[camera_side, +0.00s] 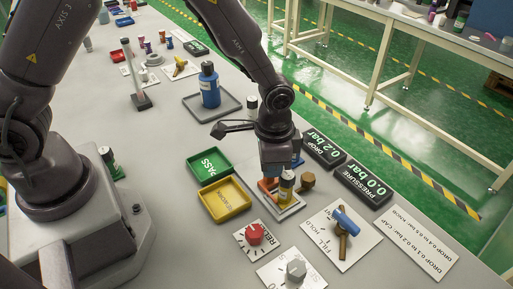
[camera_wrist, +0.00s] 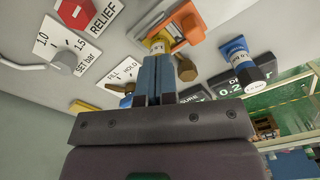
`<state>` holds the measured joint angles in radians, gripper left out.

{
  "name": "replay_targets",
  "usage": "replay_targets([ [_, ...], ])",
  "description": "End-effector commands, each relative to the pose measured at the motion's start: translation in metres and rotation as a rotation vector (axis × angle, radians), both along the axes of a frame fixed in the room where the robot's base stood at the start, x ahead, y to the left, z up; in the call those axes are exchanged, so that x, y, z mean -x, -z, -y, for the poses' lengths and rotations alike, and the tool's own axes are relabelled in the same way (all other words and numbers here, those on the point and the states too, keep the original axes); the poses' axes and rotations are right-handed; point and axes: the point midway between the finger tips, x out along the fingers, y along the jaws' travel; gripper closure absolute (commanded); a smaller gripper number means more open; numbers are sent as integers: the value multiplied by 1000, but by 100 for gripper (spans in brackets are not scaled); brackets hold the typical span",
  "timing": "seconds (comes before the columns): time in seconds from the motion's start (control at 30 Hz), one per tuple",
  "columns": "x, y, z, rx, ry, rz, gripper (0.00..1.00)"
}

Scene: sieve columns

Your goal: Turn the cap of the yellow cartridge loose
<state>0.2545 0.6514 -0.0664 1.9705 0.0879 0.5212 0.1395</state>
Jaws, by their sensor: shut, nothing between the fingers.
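The wrist view shows part of the yellow cartridge (camera_wrist: 160,44) just beyond my fingertips. My gripper (camera_wrist: 154,58) is shut and empty, its two blue fingers side by side. The fingers cover part of the cartridge in the wrist view, and I cannot tell whether they touch it. In the side view my wrist is right above and behind the cartridge.
A blue cartridge with a dark cap (camera_wrist: 240,62) is nearby. Green PASS (camera_side: 209,164) and yellow (camera_side: 224,198) trays lie left; pressure displays (camera_side: 362,184) lie right. A blue-handled valve (camera_side: 345,221) and red relief knob (camera_side: 254,234) are in front.

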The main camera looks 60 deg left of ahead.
Motion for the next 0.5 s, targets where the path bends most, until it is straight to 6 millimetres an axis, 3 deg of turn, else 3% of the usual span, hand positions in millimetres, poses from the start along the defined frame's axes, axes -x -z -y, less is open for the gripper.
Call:
replay_targets([
  [0.03, 2, 11, 1, 3, -2, -2, 100],
  [0.5, 8, 11, 12, 8, 8, -6, 100],
])
